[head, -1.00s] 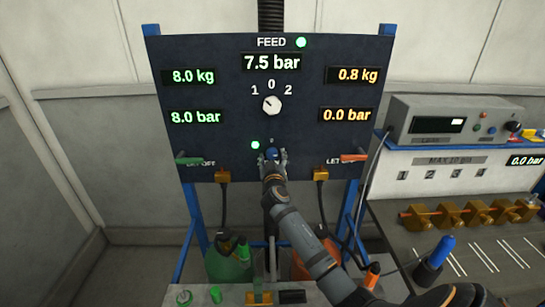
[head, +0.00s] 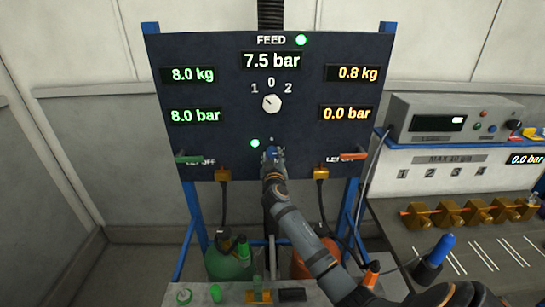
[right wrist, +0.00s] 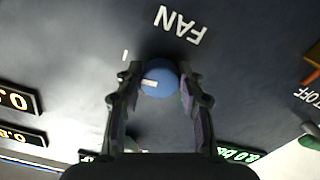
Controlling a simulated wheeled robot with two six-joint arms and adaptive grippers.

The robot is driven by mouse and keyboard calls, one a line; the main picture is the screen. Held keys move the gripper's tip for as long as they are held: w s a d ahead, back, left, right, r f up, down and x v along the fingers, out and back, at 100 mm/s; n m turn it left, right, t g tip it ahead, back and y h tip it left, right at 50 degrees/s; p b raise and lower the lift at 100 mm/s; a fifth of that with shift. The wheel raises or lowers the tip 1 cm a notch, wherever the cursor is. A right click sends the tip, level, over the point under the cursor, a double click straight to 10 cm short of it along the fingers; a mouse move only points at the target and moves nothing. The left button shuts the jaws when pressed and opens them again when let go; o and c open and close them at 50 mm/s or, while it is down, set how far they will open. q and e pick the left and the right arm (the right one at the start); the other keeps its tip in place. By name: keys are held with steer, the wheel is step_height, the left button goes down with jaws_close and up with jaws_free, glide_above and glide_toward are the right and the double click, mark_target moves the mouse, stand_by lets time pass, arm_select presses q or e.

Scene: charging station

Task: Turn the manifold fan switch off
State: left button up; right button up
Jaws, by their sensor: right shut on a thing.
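The fan switch is a round blue knob (head: 272,151) low in the middle of the dark panel (head: 220,85). It also shows in the right wrist view (right wrist: 160,78), with a pale mark on its left part and the word FAN above it. My right gripper (head: 273,155) is at the knob, its two fingers (right wrist: 160,75) shut on the knob's opposite sides. The gripper hides much of the knob in the head view. A green lamp (head: 255,143) beside the knob is lit. My left gripper is not in view.
A white feed selector (head: 272,104) sits above the knob. A green lever (head: 189,157) and an orange lever (head: 353,156) flank it. Gas cylinders (head: 230,262) stand below. A bench with brass fittings (head: 450,217) is at the right.

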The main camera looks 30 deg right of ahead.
steer(key=n, duration=0.4)
steer(key=shift+d, duration=0.1)
steer(key=n+p, duration=0.1)
steer(key=n, duration=0.3)
steer(key=shift+s+r, duration=0.1)
steer(key=shift+r, duration=0.05)
steer(key=n+p, duration=0.2)
steer(key=n, duration=0.3)
steer(key=shift+r, duration=0.1)
steer(key=shift+n+p, duration=0.8)
steer(key=shift+n, duration=0.8)
steer(key=o, duration=1.2)
